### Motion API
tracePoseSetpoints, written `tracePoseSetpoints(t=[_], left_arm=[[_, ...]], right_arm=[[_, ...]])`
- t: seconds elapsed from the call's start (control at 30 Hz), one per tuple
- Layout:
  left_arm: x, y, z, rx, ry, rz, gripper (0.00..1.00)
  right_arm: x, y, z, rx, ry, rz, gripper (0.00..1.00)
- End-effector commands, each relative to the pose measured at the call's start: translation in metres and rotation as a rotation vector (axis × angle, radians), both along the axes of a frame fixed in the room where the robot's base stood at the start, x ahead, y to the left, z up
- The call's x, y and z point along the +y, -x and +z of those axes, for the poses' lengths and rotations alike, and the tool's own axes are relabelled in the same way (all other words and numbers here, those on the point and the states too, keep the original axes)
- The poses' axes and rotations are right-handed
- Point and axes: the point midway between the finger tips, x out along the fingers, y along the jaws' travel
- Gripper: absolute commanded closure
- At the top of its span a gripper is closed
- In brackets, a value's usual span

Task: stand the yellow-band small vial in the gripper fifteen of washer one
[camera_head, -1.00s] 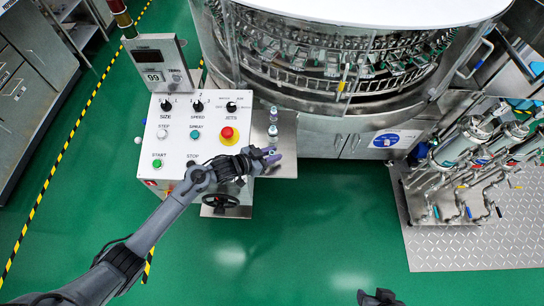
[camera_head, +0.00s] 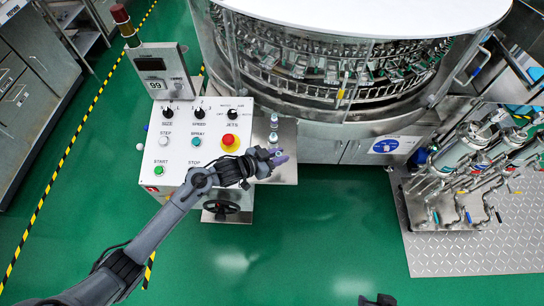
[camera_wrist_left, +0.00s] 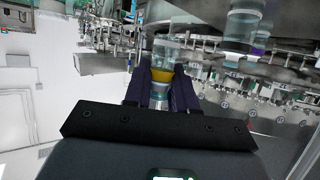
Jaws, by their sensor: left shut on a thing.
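My left gripper (camera_head: 277,157) is over the small steel shelf beside the control panel. In the left wrist view its dark fingers (camera_wrist_left: 161,88) are shut on a clear vial with a yellow band (camera_wrist_left: 161,76), which sits between them. In the head view the held vial is too small to make out clearly. The round washer (camera_head: 340,75) stands behind, with a ring of metal grippers; numbered tags (camera_wrist_left: 232,75) show in the wrist view, too blurred to pick out fifteen. A dark part at the bottom edge may be my right gripper (camera_head: 378,300); its fingers cannot be read.
Small clear vials (camera_head: 274,122) stand on the steel shelf (camera_head: 286,170) close to my left gripper. The white control panel (camera_head: 185,125) with its red stop button (camera_head: 229,141) is left of it. Pumps and pipes (camera_head: 470,165) stand at right. The green floor in front is clear.

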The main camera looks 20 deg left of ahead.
Motion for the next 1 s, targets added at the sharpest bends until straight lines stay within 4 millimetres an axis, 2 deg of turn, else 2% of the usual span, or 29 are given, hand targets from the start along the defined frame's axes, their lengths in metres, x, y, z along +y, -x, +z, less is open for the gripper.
tracePoseSetpoints(t=[0.03, 0.3, 0.53, 0.67, 0.83, 1.0], left_arm=[[-0.013, 0.002, 0.009, -0.003, 0.004, -0.003, 1.0], [-0.061, 0.01, 0.038, -0.002, 0.003, -0.001, 1.0], [-0.085, 0.014, 0.05, 0.0, 0.002, 0.001, 1.0], [-0.089, 0.02, 0.045, 0.002, 0.0, 0.002, 1.0], [-0.087, 0.04, 0.024, 0.004, 0.001, 0.019, 1.0], [-0.054, 0.046, 0.026, 0.0, 0.001, 0.179, 1.0]], right_arm=[[0.0, 0.0, 0.002, 0.0, -0.001, 0.0, 0.57], [0.0, 0.0, 0.007, 0.0, -0.002, -0.002, 0.57], [0.002, 0.0, 0.008, 0.0, -0.008, -0.005, 0.57], [0.002, 0.0, 0.008, 0.0, -0.009, -0.006, 0.57], [0.002, 0.0, 0.008, 0.0, -0.009, -0.006, 0.57], [0.002, 0.0, 0.008, 0.0, -0.009, -0.006, 0.57]])
